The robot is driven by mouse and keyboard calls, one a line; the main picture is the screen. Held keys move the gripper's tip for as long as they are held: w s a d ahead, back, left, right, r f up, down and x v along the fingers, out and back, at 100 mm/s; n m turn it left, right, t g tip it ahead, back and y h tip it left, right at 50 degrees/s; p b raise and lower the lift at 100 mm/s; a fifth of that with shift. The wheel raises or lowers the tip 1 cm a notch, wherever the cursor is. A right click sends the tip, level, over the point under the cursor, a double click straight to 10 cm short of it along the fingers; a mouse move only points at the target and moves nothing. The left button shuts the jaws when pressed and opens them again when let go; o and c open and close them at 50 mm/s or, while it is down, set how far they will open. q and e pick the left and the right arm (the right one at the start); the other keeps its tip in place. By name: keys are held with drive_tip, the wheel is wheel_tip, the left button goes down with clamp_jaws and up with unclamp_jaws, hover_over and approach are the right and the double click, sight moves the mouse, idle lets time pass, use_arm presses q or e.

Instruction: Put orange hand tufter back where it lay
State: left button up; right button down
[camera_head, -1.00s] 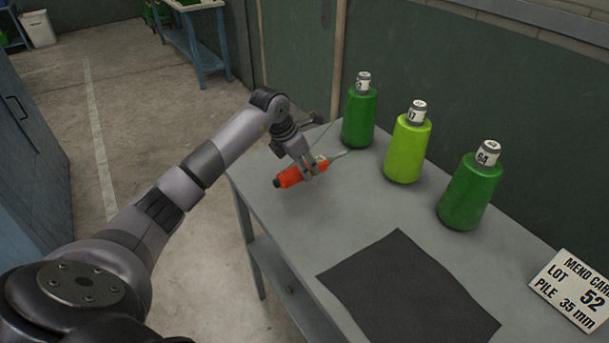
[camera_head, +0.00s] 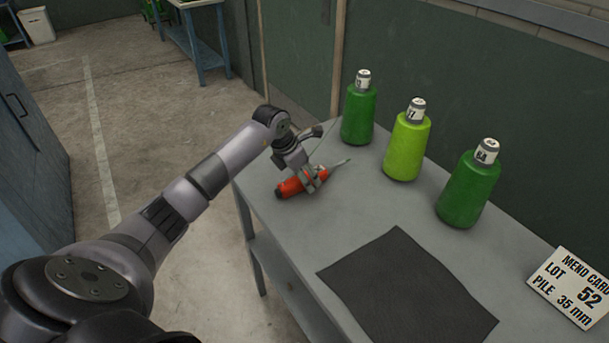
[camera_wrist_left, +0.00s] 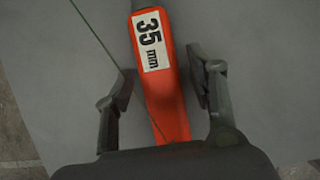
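The orange hand tufter (camera_head: 289,188) lies on the grey table near its far left corner, its thin metal tip pointing right and away. In the left wrist view its orange handle (camera_wrist_left: 167,102) carries a white "35 mm" label. My left gripper (camera_head: 316,181) is low over the tufter, one finger on each side of the handle. In the left wrist view, gaps show between the handle and both fingers, so the gripper is open around it. The fingers cover part of the tufter in the head view. My right gripper is not in view.
A dark green cone (camera_head: 358,116), a lime cone (camera_head: 407,147) and another green cone (camera_head: 468,190) stand along the table's back. A dark mat (camera_head: 405,290) lies in front. The grey table (camera_head: 340,225) is bare between tufter and mat.

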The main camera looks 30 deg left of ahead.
use_arm(q)
drive_tip(key=shift+r, duration=0.2)
drive_tip(key=shift+s+a+r, duration=0.1)
drive_tip(key=shift+a+r, duration=0.05)
drive_tip(key=shift+r, duration=0.15)
drive_tip(key=b+v, duration=0.2)
drive_tip(key=v, duration=0.9)
drive_tip(key=shift+s, duration=0.15)
